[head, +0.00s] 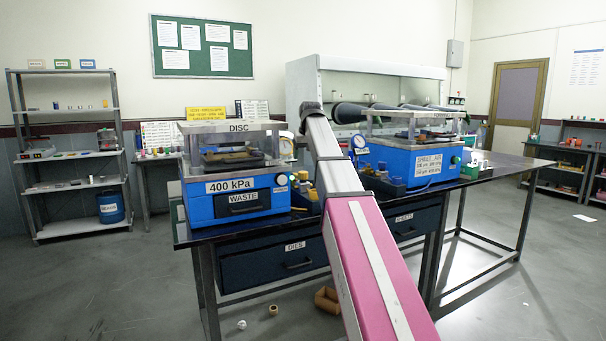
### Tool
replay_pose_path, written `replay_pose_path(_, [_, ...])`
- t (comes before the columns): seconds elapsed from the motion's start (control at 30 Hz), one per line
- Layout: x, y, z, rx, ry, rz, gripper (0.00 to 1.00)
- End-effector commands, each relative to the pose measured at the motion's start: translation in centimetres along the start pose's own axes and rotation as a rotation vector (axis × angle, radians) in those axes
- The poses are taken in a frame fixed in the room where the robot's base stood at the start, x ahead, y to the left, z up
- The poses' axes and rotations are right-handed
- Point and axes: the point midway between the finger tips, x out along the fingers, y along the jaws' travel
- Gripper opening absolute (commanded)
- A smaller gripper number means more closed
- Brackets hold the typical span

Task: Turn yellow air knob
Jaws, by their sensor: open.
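A small yellow piece (299,209) shows low at the right side of the left blue press (205,205), which is marked DISC and 400 kPa. It may be the yellow air knob, but it is too small to tell, and so is its turn position. A round gauge (286,147) stands just above and behind this press. My pink and grey arm (365,255) reaches up and forward over the bench, just right of the yellow piece. Its far end bends away at a dark joint. My gripper is not visible; the arm may hide it.
A right blue press (405,162) labelled SHEET AIR stands on the dark bench (500,172), with another gauge (359,141) beside it. Small bottles (307,190) and a dark tray sit between the presses. Drawers hang below. Loose pieces lie on the floor under the bench.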

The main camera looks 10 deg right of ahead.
Motion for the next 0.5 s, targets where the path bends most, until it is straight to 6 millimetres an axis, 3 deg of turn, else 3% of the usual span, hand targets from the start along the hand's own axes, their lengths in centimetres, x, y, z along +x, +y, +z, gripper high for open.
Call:
replay_pose_path(0.3, [5.7, 0.0, 0.0, 0.0, -0.001, -0.001, 0.69])
replay_pose_path(0.5, [8.1, 0.1, 0.0, 0.0, 0.0, 0.0, 0.69])
